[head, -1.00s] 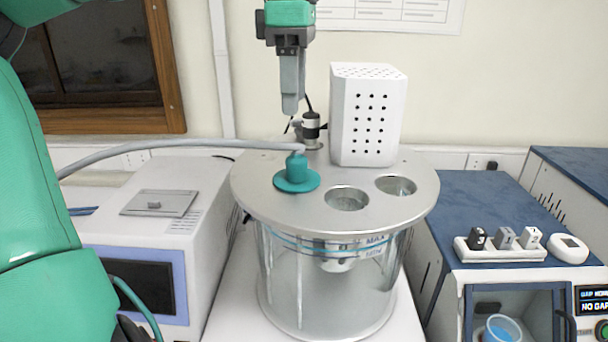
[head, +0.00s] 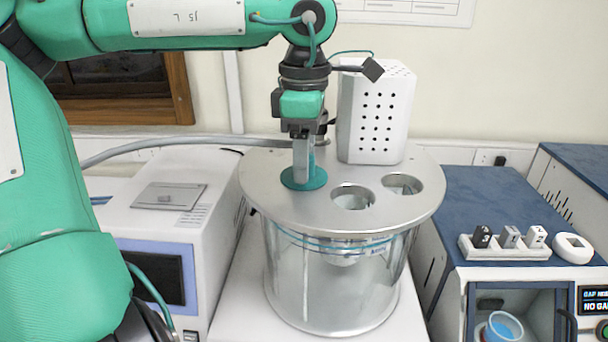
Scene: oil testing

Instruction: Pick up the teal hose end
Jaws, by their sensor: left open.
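The teal hose end (head: 314,180) sits on the metal lid of the glass bath, its round flange flat on the lid. A grey hose (head: 190,140) runs from it to the left. My left gripper (head: 303,178) points straight down at the hose end, with its fingers open and low in front of and around the upper part. The fingers hide most of the plug's upright body; I cannot tell whether they touch it. My right gripper is not in view.
The lid (head: 400,212) has two open holes right of the hose end. A white perforated box (head: 376,115) stands close behind. A white machine (head: 145,235) is at left; a blue-topped machine (head: 490,205) with a small rack (head: 505,250) is at right.

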